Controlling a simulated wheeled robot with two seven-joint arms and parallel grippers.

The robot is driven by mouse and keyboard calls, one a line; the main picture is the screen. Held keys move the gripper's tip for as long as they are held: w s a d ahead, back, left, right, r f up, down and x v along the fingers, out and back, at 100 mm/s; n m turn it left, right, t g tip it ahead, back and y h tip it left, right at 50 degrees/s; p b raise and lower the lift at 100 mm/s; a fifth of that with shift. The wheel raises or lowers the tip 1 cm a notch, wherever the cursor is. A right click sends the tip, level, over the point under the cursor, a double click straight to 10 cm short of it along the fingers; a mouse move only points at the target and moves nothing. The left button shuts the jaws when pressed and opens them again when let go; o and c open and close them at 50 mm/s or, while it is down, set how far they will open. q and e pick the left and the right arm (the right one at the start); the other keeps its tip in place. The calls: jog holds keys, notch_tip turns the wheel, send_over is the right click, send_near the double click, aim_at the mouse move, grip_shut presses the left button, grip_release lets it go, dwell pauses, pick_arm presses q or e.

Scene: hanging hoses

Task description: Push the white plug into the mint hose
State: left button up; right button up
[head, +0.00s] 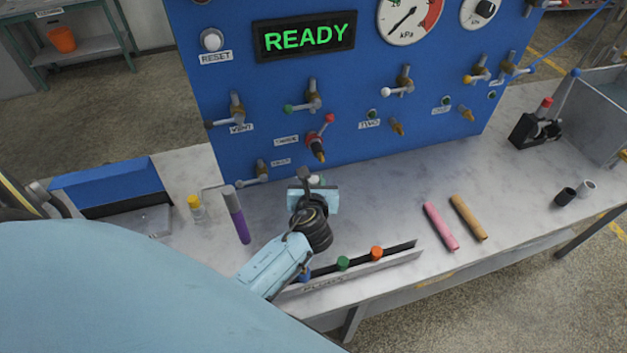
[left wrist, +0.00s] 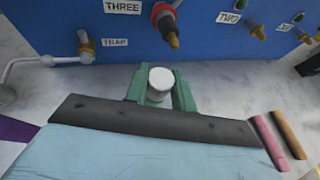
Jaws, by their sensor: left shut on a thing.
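My left gripper (head: 316,184) is in front of the lower part of the blue panel, above the bench. In the left wrist view its two green fingers (left wrist: 159,98) close on either side of the white plug (left wrist: 161,78), whose round pale end shows between them. In the head view only a small part of the white plug (head: 317,179) shows beyond the gripper. I cannot make out a mint hose in either view. My right gripper is not in view.
A rack (head: 400,257) holds blue, green and orange plugs near the bench's front edge. Pink (head: 441,226) and tan (head: 468,217) rods lie to the right, a purple one (head: 240,225) left. Valves jut from the blue panel (head: 235,75). The marble bench (head: 390,200) has clear room right of my gripper.

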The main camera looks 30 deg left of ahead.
pick_arm(q)
jog(key=shift+f, duration=0.45)
jog(key=o, duration=1.1)
jog(key=shift+c, duration=0.2)
jog(key=shift+s, duration=0.1)
jog(key=v, duration=1.3)
